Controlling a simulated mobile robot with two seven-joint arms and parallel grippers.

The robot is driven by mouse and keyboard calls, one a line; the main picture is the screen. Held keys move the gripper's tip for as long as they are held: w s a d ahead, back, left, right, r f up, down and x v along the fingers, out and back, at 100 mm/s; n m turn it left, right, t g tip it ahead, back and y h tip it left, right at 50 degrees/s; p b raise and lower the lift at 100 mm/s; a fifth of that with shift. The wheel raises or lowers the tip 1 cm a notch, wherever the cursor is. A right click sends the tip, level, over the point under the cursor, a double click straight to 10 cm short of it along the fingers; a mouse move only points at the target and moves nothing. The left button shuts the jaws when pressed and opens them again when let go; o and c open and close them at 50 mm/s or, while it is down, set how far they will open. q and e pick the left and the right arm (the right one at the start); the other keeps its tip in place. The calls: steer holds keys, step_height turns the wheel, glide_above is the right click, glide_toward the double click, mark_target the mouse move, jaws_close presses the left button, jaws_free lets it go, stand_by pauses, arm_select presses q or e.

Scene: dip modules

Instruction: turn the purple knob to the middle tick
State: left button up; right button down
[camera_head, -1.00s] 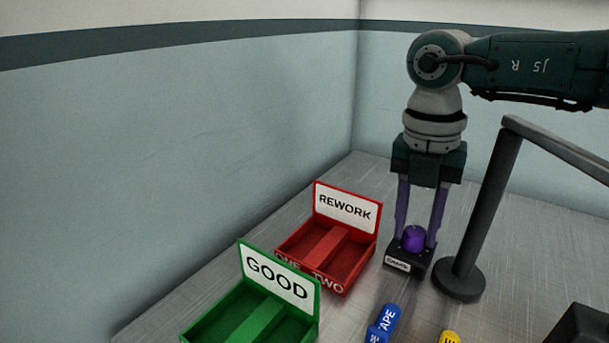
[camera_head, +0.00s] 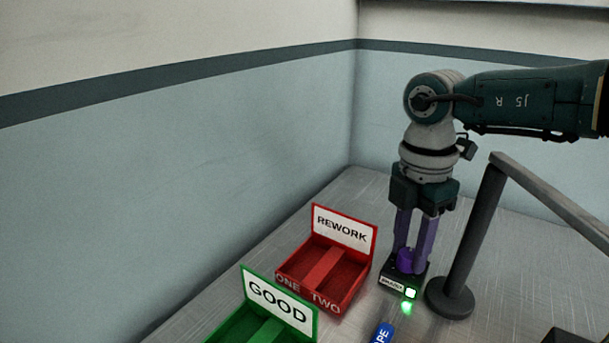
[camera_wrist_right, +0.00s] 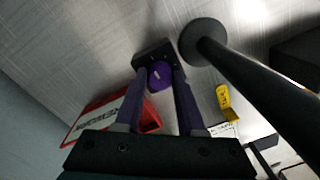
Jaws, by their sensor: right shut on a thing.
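The purple knob (camera_head: 405,258) sits on a small dark box (camera_head: 420,277) with a white label on its front. A green light (camera_head: 410,293) glows at the front right corner of the box. My right gripper (camera_head: 410,262) points down and is shut on the knob, one finger on each side. In the right wrist view the knob (camera_wrist_right: 160,76) shows between the fingertips, with a pale mark on its top. My left gripper is not in view.
A grey post (camera_head: 468,245) on a round base stands close right of the box, with a bar running off right. A red REWORK tray (camera_head: 366,270) and a green GOOD tray (camera_head: 306,328) stand left. A yellow piece (camera_wrist_right: 223,96) lies nearby.

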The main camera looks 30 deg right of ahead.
mark_target(406, 250)
stand_by(0.5)
steer(key=c, duration=0.5)
jaws_free()
steer(key=r, duration=1)
steer(key=shift+w+p, duration=0.25)
steer(key=shift+p, duration=0.15)
